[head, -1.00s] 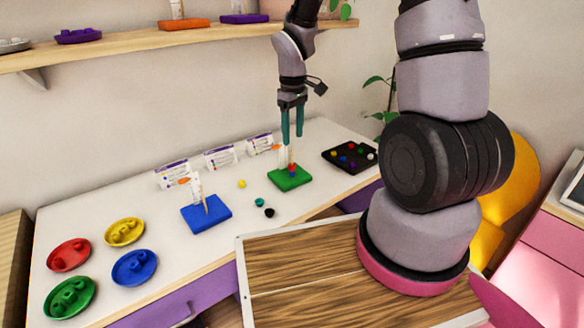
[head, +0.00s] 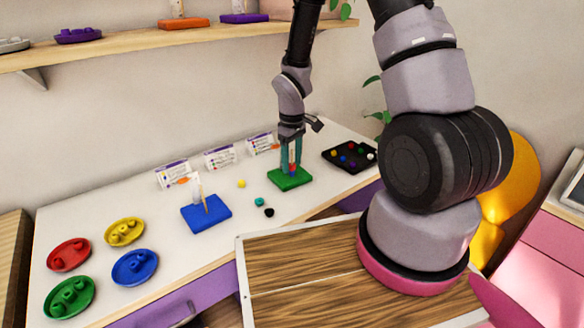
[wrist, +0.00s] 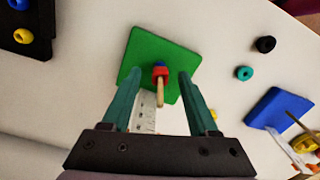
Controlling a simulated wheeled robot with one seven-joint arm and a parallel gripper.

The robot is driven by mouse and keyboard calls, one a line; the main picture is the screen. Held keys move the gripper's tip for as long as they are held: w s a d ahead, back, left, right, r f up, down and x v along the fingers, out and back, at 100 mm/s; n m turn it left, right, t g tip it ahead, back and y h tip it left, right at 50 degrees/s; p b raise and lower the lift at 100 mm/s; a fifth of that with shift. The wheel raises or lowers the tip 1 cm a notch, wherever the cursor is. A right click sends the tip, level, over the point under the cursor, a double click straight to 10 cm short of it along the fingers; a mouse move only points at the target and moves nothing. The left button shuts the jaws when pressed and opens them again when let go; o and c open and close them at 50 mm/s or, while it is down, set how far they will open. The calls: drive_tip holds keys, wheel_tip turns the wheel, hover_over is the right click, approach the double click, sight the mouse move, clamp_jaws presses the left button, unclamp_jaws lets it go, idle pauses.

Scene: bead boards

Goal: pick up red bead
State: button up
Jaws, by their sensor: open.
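The red bead (wrist: 160,71) sits on the peg of the green board (wrist: 148,48), with a blue bead (wrist: 159,64) showing beside it in the wrist view. In the head view the green board (head: 289,181) stands at the right of the table, and the red bead (head: 292,169) is partly hidden by the fingers. My gripper (head: 291,170) is open, with its teal fingers pointing down on either side of the peg. In the wrist view my gripper (wrist: 155,82) frames the bead and peg, with a gap on both sides.
A blue board (head: 206,214) with a peg stands left of the green board. Loose teal (head: 259,202), black (head: 269,212) and yellow (head: 241,184) beads lie between. A black bead tray (head: 350,156) is at right. Coloured dishes (head: 124,232) fill the table's left.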

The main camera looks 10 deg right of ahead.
drive_tip(key=shift+c, duration=0.3)
clamp_jaws()
wheel_tip(320, 180, up, 10)
drive_tip(key=shift+r, duration=0.1)
